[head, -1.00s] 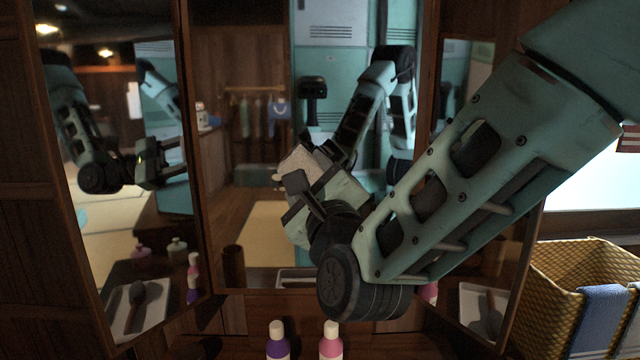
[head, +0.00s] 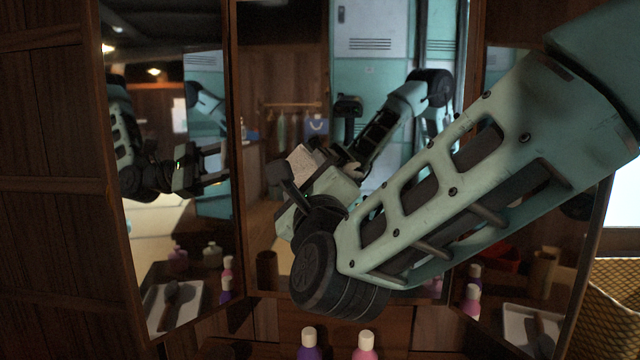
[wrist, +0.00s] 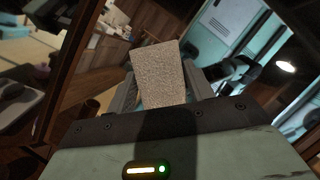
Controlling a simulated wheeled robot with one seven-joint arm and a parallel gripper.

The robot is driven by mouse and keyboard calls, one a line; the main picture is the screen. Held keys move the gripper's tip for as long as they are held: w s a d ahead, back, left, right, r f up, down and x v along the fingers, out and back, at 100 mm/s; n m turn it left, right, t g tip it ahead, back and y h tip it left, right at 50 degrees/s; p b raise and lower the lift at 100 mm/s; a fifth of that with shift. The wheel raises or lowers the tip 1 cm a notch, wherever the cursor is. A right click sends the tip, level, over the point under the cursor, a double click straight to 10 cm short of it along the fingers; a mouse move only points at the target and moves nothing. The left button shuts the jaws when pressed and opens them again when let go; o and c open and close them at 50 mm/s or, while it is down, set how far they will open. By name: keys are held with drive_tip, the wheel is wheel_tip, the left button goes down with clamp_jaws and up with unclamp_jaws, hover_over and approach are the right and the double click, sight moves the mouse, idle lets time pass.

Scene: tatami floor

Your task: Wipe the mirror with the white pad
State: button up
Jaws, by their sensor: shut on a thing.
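The mirror (head: 285,75) is a wood-framed dresser mirror with a wide middle panel and angled side panels. My gripper (head: 297,172) is in front of the middle panel, left of its centre, and its reflection shows in the glass. It is shut on the white pad (head: 305,160), which is partly hidden by the gripper in the head view. In the wrist view the pad (wrist: 160,75) stands as a pale, speckled block between the two fingers. I cannot tell whether the pad touches the glass.
A purple bottle (head: 308,346) and a pink bottle (head: 366,347) with white caps stand below the middle panel. A woven basket (head: 612,310) is at the right edge. Wooden panelling (head: 50,130) closes off the left. My arm covers much of the right side.

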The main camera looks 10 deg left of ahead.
drive_tip(key=shift+a, duration=0.5)
drive_tip(key=shift+s, duration=0.15)
drive_tip(key=shift+s+d+b, duration=0.2)
drive_tip(key=shift+s+b, duration=1.35)
drive_tip(key=shift+s, duration=1.4)
drive_tip(key=shift+s, duration=0.1)
drive_tip(key=s+b, duration=0.1)
drive_tip(key=s, duration=0.1)
drive_tip(key=shift+s+d, duration=0.1)
drive_tip(key=shift+s, duration=0.3)
